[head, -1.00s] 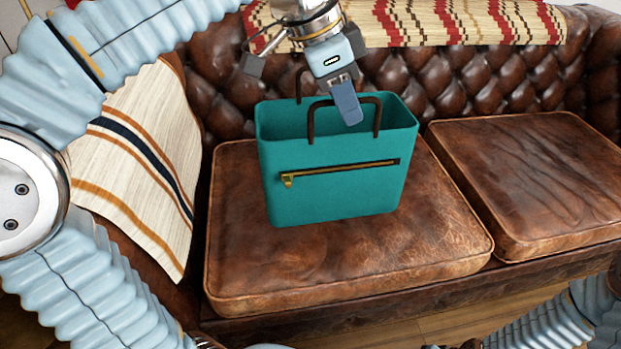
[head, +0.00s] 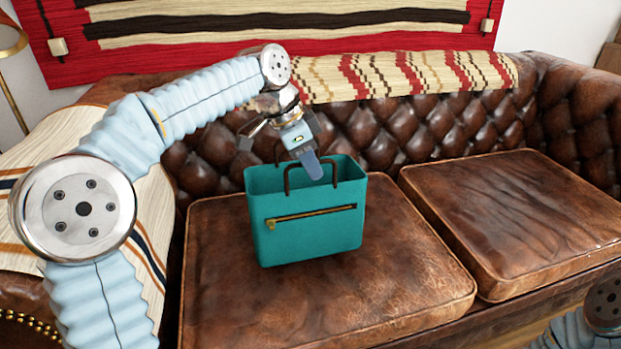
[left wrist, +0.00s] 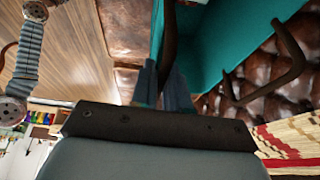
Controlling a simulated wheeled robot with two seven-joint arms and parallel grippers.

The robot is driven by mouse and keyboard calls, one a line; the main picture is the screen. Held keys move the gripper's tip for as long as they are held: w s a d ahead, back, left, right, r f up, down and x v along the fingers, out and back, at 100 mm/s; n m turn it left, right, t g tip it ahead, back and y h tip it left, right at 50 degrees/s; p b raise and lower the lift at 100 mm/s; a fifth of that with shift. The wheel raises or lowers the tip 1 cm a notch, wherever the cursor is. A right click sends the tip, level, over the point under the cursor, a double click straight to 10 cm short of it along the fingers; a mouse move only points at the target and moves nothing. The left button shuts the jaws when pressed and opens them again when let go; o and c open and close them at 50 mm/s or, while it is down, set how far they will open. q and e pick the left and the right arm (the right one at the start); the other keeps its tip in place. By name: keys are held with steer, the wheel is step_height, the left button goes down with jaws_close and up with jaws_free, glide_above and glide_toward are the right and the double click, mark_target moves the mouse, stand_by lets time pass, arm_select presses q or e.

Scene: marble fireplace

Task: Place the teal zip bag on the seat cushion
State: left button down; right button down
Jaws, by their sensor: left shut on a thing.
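The teal zip bag (head: 308,227) stands upright over the left seat cushion (head: 390,290), toward its back, with its brass zip facing me. Its base looks to be on the cushion, but I cannot tell for sure that it touches. My left gripper (head: 312,168) reaches down from above and is shut on one of the bag's dark handles. In the left wrist view, the bag (left wrist: 225,40) and its handles fill the upper right, and the gripper's fingers (left wrist: 160,85) meet at the handle. My right gripper is out of view.
A second leather cushion (head: 520,215) lies to the right. The tufted sofa back (head: 420,125) rises behind, with a patterned throw (head: 410,72) over it. A striped throw (head: 150,215) covers the left armrest. Bare cushion lies before and right of the bag.

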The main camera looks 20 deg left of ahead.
arm_select(q)
step_height(320, 180, down, 4)
steer(key=shift+w+a+r+b, duration=0.15)
steer(key=shift+r+b, duration=0.1)
steer(key=shift+b, duration=0.25)
steer(key=c, duration=1.1)
jaws_free()
steer(key=shift+w+f, duration=0.1)
steer(key=shift+f, duration=0.05)
steer(key=shift+c, duration=0.2)
steer(key=p+v, duration=0.3)
steer(key=v, duration=0.8)
steer(key=shift+r, duration=0.3)
steer(key=shift+a+r, duration=0.1)
steer(key=shift+r, duration=0.25)
